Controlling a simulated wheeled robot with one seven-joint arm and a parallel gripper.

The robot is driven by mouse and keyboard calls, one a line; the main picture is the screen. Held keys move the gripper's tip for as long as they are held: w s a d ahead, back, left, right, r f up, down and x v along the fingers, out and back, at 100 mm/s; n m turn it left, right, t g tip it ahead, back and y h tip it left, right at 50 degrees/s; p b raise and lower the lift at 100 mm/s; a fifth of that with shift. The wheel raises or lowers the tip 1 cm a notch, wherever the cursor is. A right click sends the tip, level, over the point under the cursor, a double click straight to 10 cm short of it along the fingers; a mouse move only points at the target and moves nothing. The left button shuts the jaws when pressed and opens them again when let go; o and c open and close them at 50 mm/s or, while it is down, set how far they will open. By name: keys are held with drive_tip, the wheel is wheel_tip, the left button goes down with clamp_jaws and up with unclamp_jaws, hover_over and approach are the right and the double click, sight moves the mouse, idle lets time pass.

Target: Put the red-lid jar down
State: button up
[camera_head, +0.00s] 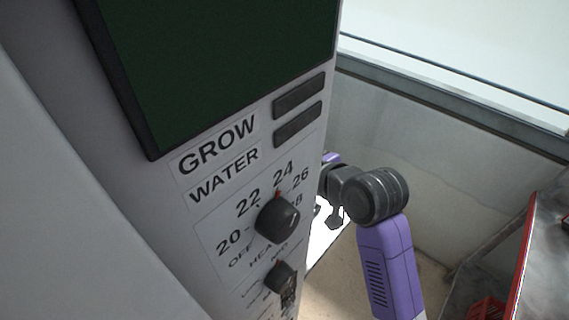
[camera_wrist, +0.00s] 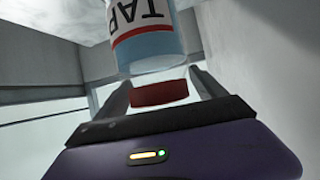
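The red-lid jar (camera_wrist: 150,50) shows in the wrist view, upside down in the picture, with a blue body and a white label with a red stripe. Its red lid (camera_wrist: 160,93) faces my gripper's palm. My gripper (camera_wrist: 160,76) has one finger at each side of the lid end and looks shut on the jar, with little or no gap visible. In the head view, the control cabinet hides most of my gripper, and I cannot make out the jar there.
A grey control cabinet (camera_head: 190,225) with a dark screen (camera_head: 220,60) and black knobs (camera_head: 277,219) stands close to my arm's left. A pale wall (camera_head: 430,150) is behind. A red-edged grey surface (camera_head: 548,235) and a red object (camera_head: 487,311) are at lower right.

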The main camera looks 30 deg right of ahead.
drive_tip(key=shift+r, duration=0.1)
drive_tip(key=p+v, duration=0.2)
drive_tip(key=v, duration=1)
drive_tip(key=shift+p, duration=0.3)
